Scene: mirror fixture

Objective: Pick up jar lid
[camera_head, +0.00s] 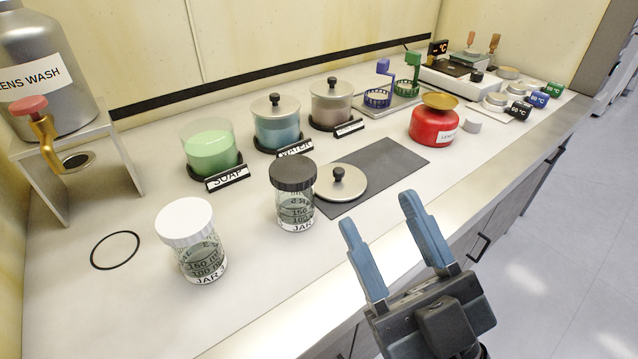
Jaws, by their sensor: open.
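One glass jar in front carries a white ribbed lid (184,219), seated on its top. A second glass jar to its right carries a dark grey lid (292,171), also on top. A round metal lid with a black knob (341,184) lies flat, partly on a dark mat, just right of the second jar. My gripper (378,212) is open and empty. It is at the lower right, over the bench's front edge, apart from all the lids. I cannot tell which lid is the jar lid meant.
An uncovered green soap pot (210,147) and two lidded pots stand behind the jars. A red container (433,122) stands right of the dark mat (385,165). A metal stand with a wash tank (45,70) is at left. A black ring (115,250) lies on clear bench.

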